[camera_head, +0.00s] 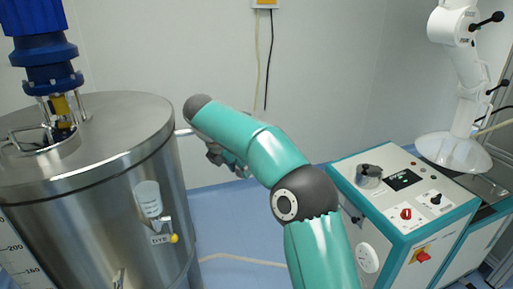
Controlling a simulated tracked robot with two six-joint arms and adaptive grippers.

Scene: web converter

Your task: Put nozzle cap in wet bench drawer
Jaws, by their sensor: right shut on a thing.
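My right gripper (234,167) is dark and partly hidden behind my teal right arm, beside the steel tank. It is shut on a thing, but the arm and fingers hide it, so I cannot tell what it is. I cannot make out the nozzle cap for certain. No wet bench drawer can be picked out. My left gripper is not in view.
The steel tank (100,215) with a blue motor (38,45) stands left, carrying a white cup-like fitting (148,196) and yellow knob (174,238). A teal-and-white control cabinet (385,215) and white stand (455,150) are right. Blue floor (240,215) lies between.

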